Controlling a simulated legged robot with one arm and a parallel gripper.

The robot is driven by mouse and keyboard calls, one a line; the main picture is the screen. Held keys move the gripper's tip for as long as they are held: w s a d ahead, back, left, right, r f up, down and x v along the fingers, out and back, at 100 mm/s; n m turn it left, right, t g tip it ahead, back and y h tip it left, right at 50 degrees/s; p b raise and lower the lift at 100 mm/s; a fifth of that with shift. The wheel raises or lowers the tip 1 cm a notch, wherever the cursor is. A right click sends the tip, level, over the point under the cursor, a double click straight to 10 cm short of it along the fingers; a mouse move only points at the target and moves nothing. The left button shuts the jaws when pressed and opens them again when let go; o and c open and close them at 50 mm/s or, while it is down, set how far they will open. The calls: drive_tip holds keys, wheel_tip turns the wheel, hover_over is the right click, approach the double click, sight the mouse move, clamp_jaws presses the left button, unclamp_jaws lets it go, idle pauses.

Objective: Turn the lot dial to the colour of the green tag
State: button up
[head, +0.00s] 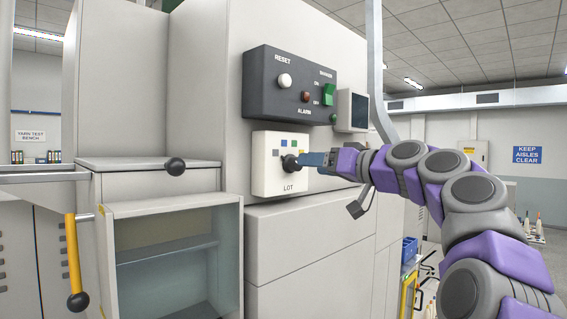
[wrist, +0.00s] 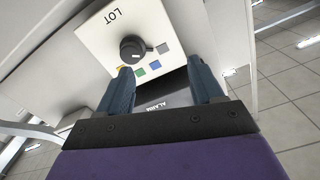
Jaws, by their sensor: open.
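The lot dial (head: 289,162) is a black knob on a white plate (head: 262,182) marked LOT. In the wrist view the dial (wrist: 131,47) lies beyond my fingertips, nearer the left finger, and is not between them. Colour squares sit around it: grey (wrist: 163,48), blue (wrist: 155,64), green (wrist: 140,71) and a partly hidden yellow one (wrist: 122,67). I see no separate green tag.
A dark control box (head: 262,92) with a reset button, alarm lamp and green damper switch (head: 328,94) is above the plate. A small screen box (head: 352,110) is to its right. An open cabinet (head: 170,205) and a yellow-handled lever (head: 73,255) are at lower left.

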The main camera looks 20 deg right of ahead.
sight(296, 165)
drive_tip(key=w+d+f+p, duration=0.1)
drive_tip(key=w+d, duration=0.7)
drive_tip(key=a, duration=0.2)
drive_tip(key=w+a, duration=0.1)
drive_tip(key=a, duration=0.2)
drive_tip(key=w+a+r+p, duration=0.1)
drive_tip(key=a, duration=0.2)
drive_tip(key=shift+w, duration=0.1)
drive_tip(key=shift+w+a+f, duration=0.15)
drive_tip(key=shift+w+f, duration=0.05)
drive_tip(key=shift+w, duration=0.45)
drive_tip(key=shift+w+a+f, duration=0.15)
drive_tip(key=shift+w+f, duration=0.05)
drive_tip(key=shift+w, duration=0.4)
drive_tip(key=shift+d, duration=0.75)
drive_tip(key=shift+w+d+f, duration=0.1)
drive_tip(key=shift+d, duration=0.3)
drive_tip(key=c, duration=0.4)
drive_tip(key=shift+a, duration=0.25)
drive_tip(key=shift+c, duration=1.3)
drive_tip(key=c, duration=0.4)
drive_tip(key=shift+m, duration=0.3)
